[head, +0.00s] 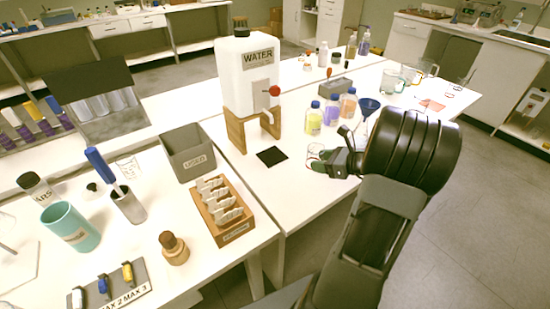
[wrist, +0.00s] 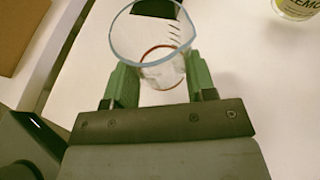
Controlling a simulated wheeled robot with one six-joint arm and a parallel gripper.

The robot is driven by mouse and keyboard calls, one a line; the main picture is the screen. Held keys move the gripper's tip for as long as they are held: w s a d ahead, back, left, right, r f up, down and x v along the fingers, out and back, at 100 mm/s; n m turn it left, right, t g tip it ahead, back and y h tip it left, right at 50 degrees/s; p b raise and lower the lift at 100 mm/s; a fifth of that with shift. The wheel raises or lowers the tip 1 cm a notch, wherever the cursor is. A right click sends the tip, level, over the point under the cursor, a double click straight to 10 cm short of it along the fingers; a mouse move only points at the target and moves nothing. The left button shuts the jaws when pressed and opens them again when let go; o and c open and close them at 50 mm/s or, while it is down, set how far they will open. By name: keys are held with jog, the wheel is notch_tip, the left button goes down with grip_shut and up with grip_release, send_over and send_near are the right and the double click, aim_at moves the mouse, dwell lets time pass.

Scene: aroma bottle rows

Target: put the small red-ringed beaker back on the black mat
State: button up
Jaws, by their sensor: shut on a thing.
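The small red-ringed beaker (wrist: 152,38) is clear glass with graduation marks and a red ring low on it. In the wrist view it sits between the two green fingers of my gripper (wrist: 158,85), which is shut on it. In the head view the beaker (head: 316,154) shows small at the tip of my gripper (head: 322,160), partly hidden by the fingers. The black mat (head: 272,156) lies bare on the white table, left of my gripper and in front of the water tank's stand. A dark corner of the mat (wrist: 156,8) shows at the top of the wrist view, beyond the beaker.
The water tank (head: 247,75) stands on a wooden stand (head: 236,132) behind the mat. Several coloured bottles (head: 314,118) and a blue funnel (head: 369,105) stand behind my gripper. A grey "USED" bin (head: 189,155) is left of the mat. The table between mat and gripper is clear.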

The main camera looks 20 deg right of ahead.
send_over(277, 159)
jog(key=shift+b, duration=0.4)
jog(key=shift+f+b, duration=0.45)
jog(key=shift+f, duration=1.3)
jog(key=shift+f, duration=0.15)
jog(key=o, duration=1)
jog(key=shift+c, duration=0.2)
jog(key=shift+d+r, duration=0.1)
jog(key=shift+r, duration=0.2)
jog(key=p+v, duration=0.1)
jog(key=v, duration=1)
jog(key=shift+s+d+p, duration=0.2)
jog(key=shift+s+p, duration=0.1)
jog(key=shift+s, duration=0.1)
